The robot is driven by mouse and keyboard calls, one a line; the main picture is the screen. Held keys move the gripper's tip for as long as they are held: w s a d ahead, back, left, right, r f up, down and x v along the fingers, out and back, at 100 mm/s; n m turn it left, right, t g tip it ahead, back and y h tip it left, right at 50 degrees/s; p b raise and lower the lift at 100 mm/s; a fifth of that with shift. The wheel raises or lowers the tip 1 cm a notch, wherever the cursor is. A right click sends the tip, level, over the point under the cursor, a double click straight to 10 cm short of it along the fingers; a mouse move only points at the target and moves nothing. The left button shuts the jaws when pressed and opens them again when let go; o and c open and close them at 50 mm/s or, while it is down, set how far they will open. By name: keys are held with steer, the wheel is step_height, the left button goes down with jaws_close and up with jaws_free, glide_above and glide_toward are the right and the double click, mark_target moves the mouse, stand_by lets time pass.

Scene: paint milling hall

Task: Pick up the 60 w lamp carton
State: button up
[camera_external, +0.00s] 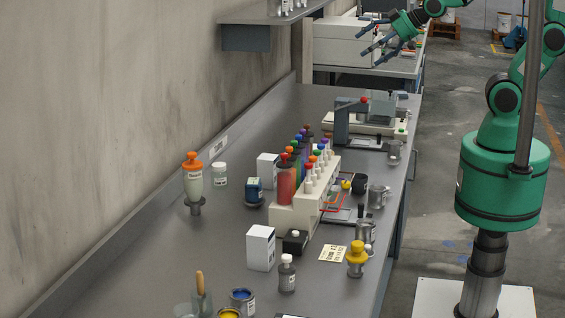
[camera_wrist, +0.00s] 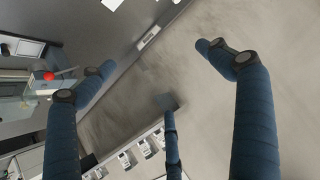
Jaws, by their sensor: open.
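Two white cartons stand upright on the grey bench in the external view. The nearer carton (camera_external: 261,247) is at the front middle, and the farther carton (camera_external: 268,170) is behind it, left of the colour bottle rack. The print on both is too small to read, so I cannot tell which is the 60 W one. My gripper (camera_external: 369,42) is open and empty, high above the far end of the bench, well away from both cartons. Its three spread blue fingers also show in the wrist view (camera_wrist: 158,72). No carton is clearly identifiable there.
A cream rack (camera_external: 293,218) with coloured bottles stands right of the cartons. A black box (camera_external: 295,241) and a grey bottle (camera_external: 287,274) are close to the nearer carton. A blue jar (camera_external: 254,192) is near the farther one. The wall shelf (camera_external: 248,37) overhangs the back.

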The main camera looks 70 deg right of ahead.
steer(key=w+d+t+h+p, duration=0.2)
steer(key=w+d+t+p, duration=0.1)
steer(key=w+p, duration=0.15)
step_height(320, 180, down, 37)
steer(key=w, duration=0.1)
steer(key=shift+m+b, duration=0.35)
steer(key=shift+m, duration=0.05)
steer(key=shift+f, duration=0.1)
steer(key=x, duration=0.8)
steer(key=shift+a, duration=0.15)
steer(key=shift+w+f, duration=0.15)
steer(key=shift+w, duration=0.1)
steer(key=shift+w, duration=0.1)
steer(key=shift+p+x, duration=0.4)
steer(key=shift+x, duration=2.1)
steer(key=shift+c, duration=0.5)
